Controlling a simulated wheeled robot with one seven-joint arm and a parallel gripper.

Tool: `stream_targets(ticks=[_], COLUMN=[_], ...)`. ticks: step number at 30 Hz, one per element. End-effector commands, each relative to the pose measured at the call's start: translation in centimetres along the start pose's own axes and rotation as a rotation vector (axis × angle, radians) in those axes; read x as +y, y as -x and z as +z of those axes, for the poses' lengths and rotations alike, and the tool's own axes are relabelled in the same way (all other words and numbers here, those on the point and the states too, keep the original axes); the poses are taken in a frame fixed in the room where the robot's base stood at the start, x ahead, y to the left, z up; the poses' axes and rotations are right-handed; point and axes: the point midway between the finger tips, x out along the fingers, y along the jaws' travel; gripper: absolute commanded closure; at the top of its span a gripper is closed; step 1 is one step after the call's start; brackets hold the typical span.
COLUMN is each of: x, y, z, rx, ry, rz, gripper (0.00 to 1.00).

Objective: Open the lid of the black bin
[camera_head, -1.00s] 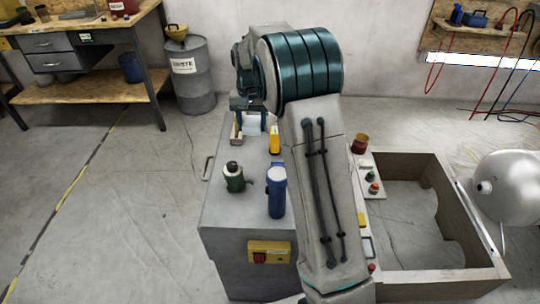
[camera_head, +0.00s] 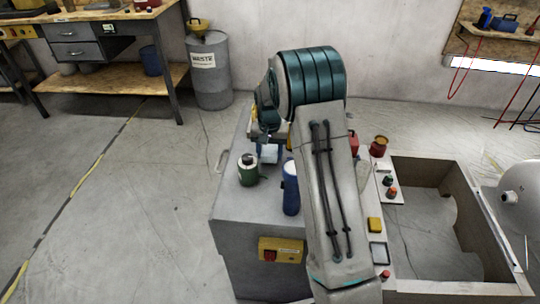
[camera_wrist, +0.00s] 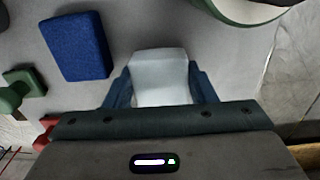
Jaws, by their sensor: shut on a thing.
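No black bin can be made out in either view. In the wrist view my gripper (camera_wrist: 160,78) has its blue fingers shut on a pale white block (camera_wrist: 160,68), one finger on each side. In the head view the white block (camera_head: 270,154) shows just beyond the green can and blue cylinder, below my arm's far end. My gripper is mostly hidden there by my own arm. The block is over the top of the grey cabinet (camera_head: 228,200); I cannot tell whether it touches that surface.
A green can (camera_head: 248,170) and blue cylinder (camera_head: 291,188) stand close by on the cabinet. A blue block (camera_wrist: 75,47) and green piece (camera_wrist: 18,92) lie near my gripper. A grey waste drum (camera_head: 210,75) stands at back left. The left floor is clear.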

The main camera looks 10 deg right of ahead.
Motion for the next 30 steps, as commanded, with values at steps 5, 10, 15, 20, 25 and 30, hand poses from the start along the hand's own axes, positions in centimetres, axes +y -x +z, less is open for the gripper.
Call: stream_targets(ticks=[5,10,15,20,25,30], x=[0.0,0.0,0.0,0.0,0.0,0.0], y=[-1.6,-1.6,-1.8,-1.8,-1.6,0.3], z=[0.0,0.0,0.0,0.0,0.0,-0.1], rx=[0.000,0.000,0.000,0.000,0.001,0.005], ry=[0.000,0.000,0.000,0.000,0.000,0.000], rz=[0.000,0.000,0.000,0.000,0.000,-0.002], gripper=[0.71,0.71,0.33,0.28,0.28,0.28])
